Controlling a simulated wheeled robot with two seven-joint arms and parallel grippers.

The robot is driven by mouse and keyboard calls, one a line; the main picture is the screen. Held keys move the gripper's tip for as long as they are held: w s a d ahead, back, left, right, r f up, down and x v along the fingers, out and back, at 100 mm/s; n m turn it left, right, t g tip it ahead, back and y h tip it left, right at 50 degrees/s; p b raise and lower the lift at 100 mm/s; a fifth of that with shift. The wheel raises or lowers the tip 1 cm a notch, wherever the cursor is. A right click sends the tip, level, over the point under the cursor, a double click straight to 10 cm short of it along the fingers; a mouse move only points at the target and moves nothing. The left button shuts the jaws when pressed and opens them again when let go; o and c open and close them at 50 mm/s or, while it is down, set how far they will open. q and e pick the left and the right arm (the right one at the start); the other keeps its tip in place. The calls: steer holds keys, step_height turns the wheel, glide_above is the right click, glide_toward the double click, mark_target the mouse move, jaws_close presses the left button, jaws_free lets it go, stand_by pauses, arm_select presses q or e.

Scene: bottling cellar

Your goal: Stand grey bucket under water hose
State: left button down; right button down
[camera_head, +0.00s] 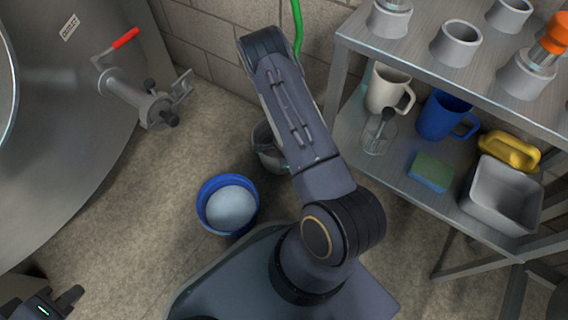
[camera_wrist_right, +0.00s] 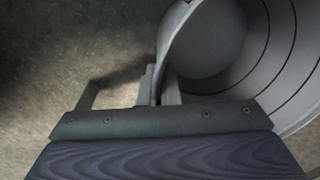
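The grey bucket (camera_head: 268,150) stands in the head view between the blue bucket and my right arm, which hides much of it. In the right wrist view the bucket (camera_wrist_right: 285,60) fills the upper right, with its curved, ringed wall close up. My right gripper (camera_wrist_right: 160,88) has its fingers on both sides of the bucket's wall at the rim, shut on it. In the head view the right fingers are hidden. The green water hose (camera_head: 297,25) hangs at the top by the wall; its lower end is hidden behind my right arm. My left gripper (camera_head: 42,298) is open and empty at the lower left.
A blue bucket (camera_head: 205,208) with pale contents stands on the floor left of the grey one. A steel tank (camera_head: 60,130) with a valve (camera_head: 150,108) and red lever fills the left. A metal shelf (camera_head: 405,165) with mugs, a sponge and a tub is at right.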

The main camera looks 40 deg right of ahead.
steer(key=shift+f, duration=0.25)
steer(key=c, duration=2)
jaws_free()
steer(key=shift+f, duration=0.15)
steer(key=shift+c, duration=0.2)
steer(key=o, duration=0.4)
step_height(320, 180, up, 12)
steer(key=s+p, duration=0.1)
steer(key=p, duration=0.4)
steer(key=shift+a, duration=0.35)
steer(key=shift+s, duration=0.1)
